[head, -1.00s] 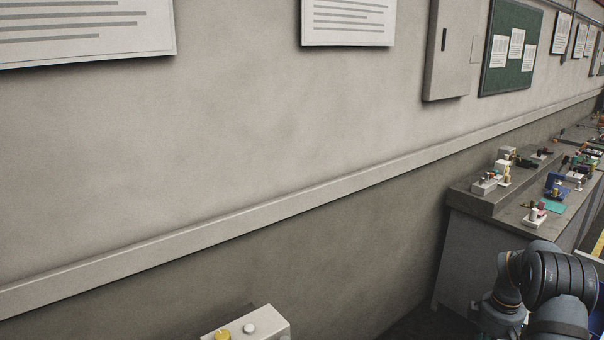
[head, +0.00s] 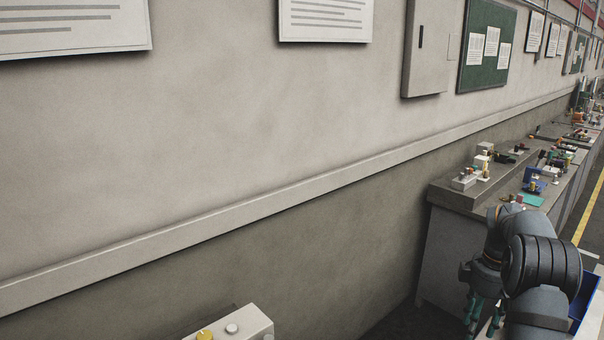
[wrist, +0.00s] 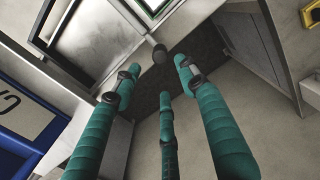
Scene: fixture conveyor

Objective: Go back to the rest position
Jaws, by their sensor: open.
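My gripper (wrist: 160,76) shows in the wrist view with several teal, ribbed fingers spread apart. It is open, and nothing shows between the fingers. In the head view, part of my gripper (head: 474,306) shows as teal fingers pointing down at the lower right, beside my dark grey arm. My arm hides the rest of it there.
A grey workbench (head: 452,250) with small fixtures (head: 464,181) stands along the wall behind my arm. A blue bin (head: 588,300) is right of my arm. A pale button box (head: 245,322) is at the bottom. A blue-edged object (wrist: 25,110) is at the wrist view's left.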

